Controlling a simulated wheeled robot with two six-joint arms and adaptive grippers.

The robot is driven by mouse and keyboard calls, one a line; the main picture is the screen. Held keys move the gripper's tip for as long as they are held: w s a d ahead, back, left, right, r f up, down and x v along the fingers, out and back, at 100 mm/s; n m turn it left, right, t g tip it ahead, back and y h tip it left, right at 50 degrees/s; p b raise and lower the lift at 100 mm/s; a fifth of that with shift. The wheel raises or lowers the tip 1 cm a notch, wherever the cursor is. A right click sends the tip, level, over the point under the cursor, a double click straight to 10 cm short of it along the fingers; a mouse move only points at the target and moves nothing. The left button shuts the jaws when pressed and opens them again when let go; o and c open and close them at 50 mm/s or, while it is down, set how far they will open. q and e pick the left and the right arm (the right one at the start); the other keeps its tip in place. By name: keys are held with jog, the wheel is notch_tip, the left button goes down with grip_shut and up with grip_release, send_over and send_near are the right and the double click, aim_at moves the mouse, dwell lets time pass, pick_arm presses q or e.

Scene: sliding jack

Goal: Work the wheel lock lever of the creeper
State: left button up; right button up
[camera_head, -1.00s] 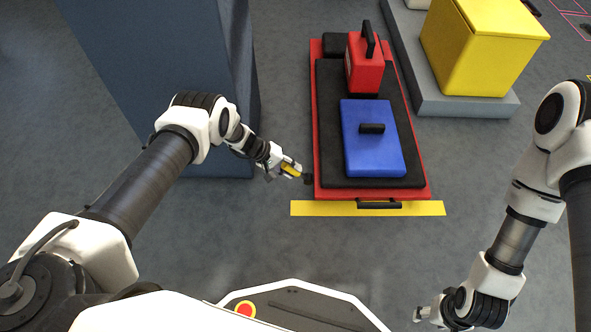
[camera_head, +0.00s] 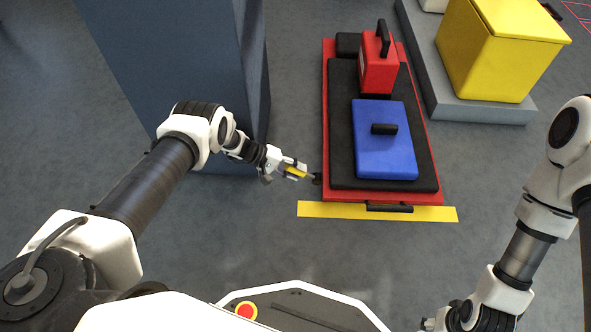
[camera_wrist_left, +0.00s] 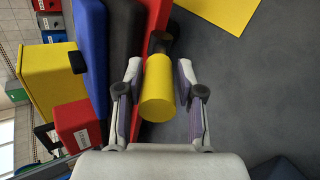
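The creeper (camera_head: 432,192) is a low red board with a black pad, lying right of my left gripper. Its wheel lock lever has a yellow cylindrical grip (camera_wrist_left: 158,90) and a dark mount (camera_head: 317,179) at the creeper's near left corner. My left gripper (camera_head: 290,171) is at the lever. In the left wrist view, its two fingers stand on either side of the yellow grip, apart, with a narrow gap showing at each side. My right gripper (camera_head: 430,323) is only partly in view at the bottom edge; its fingers are unclear.
A blue case (camera_head: 385,150) and a red box (camera_head: 378,68) rest on the creeper. A yellow strip (camera_head: 340,210) lies along its near end. A yellow bin (camera_head: 490,55) stands on a grey platform (camera_head: 470,112) at right. A tall blue-grey block (camera_head: 185,50) stands behind my left arm.

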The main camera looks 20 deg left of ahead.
pick_arm(q)
jog(key=shift+o, duration=0.4)
jog(key=shift+a+r, duration=0.2)
jog(key=shift+a, duration=0.15)
jog(key=v, duration=1.1)
jog(key=shift+s, duration=0.2)
